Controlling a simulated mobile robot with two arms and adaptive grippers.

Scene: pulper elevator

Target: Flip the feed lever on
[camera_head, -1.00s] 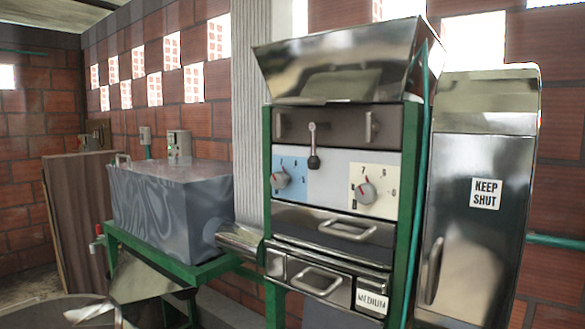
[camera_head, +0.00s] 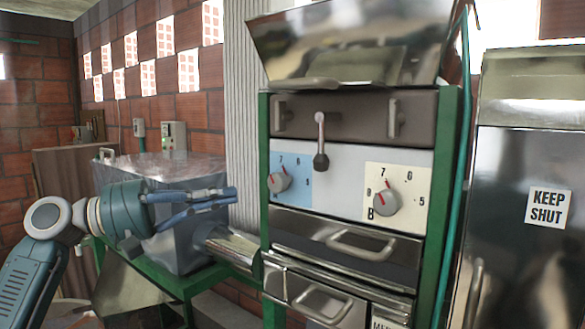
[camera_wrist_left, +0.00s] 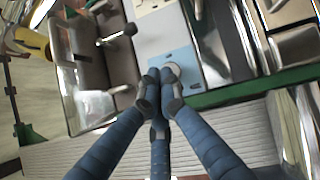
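The lever (camera_head: 320,140) is on the dark upper front of the machine, with a pale rod hanging straight down to a dark knob. The lever also shows at the upper left of the left wrist view (camera_wrist_left: 117,35). My left gripper (camera_head: 234,195) points right, left of the machine front and lower than the lever. It is apart from the lever. In the left wrist view its fingertips (camera_wrist_left: 160,86) are drawn together, with nothing seen between them, in line with the blue dial panel (camera_wrist_left: 171,58). My right gripper is not in view.
Two dials, left (camera_head: 279,182) and right (camera_head: 386,200), sit below the lever. A metal hopper (camera_head: 350,45) overhangs above. Handled drawers (camera_head: 345,248) are below. A grey tank (camera_head: 180,240) stands behind my left arm. A metal cabinet marked KEEP SHUT (camera_head: 520,165) stands right.

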